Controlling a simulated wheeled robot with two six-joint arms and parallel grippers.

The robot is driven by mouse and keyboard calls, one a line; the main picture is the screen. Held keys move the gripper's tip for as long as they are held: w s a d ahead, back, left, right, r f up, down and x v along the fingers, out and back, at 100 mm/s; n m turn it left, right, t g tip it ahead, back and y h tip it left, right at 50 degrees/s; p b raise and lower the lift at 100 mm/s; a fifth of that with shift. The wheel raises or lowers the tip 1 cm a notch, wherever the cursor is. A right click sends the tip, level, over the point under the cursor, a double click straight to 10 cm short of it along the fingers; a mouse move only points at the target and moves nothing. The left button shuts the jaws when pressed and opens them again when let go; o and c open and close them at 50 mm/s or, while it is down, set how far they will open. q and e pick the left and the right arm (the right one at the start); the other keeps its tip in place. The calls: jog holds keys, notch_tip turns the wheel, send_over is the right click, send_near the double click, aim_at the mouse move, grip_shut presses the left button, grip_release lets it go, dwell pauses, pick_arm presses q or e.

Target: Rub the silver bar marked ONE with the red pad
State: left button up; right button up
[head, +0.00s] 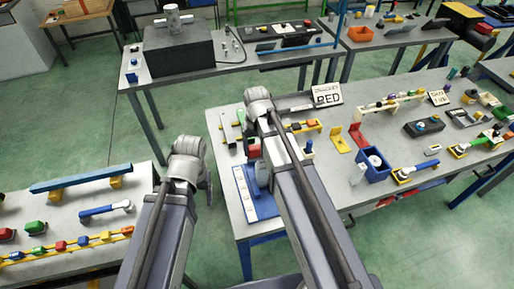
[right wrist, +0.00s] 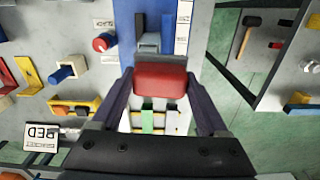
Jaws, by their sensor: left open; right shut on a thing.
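My right gripper (right wrist: 160,88) is shut on the red pad (right wrist: 160,80), which sits between its two fingers. In the head view the red pad (head: 254,148) shows beside my right arm, over the near left part of the right table. Just beyond the pad in the right wrist view is a grey block (right wrist: 148,42) on a blue board (right wrist: 125,28). I cannot read the mark ONE on it or on any bar. In the head view the blue board (head: 264,210) is partly hidden by my right arm. My left gripper (head: 206,178) is open and empty by the gap between the tables.
A white marked strip (head: 244,188) lies along the board's left edge. A card reading BED or RED (head: 327,95) stands behind. A blue bin (head: 374,168) and yellow brackets are to the right. The left table (head: 70,215) holds several coloured parts. Open floor lies between the tables.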

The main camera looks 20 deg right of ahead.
aim_at(257, 147)
jog(key=shift+r+p, duration=2.55)
jog(key=shift+r, duration=0.25)
notch_tip(257, 147, up, 3)
jog(key=p, duration=0.3)
jog(key=shift+r, duration=0.1)
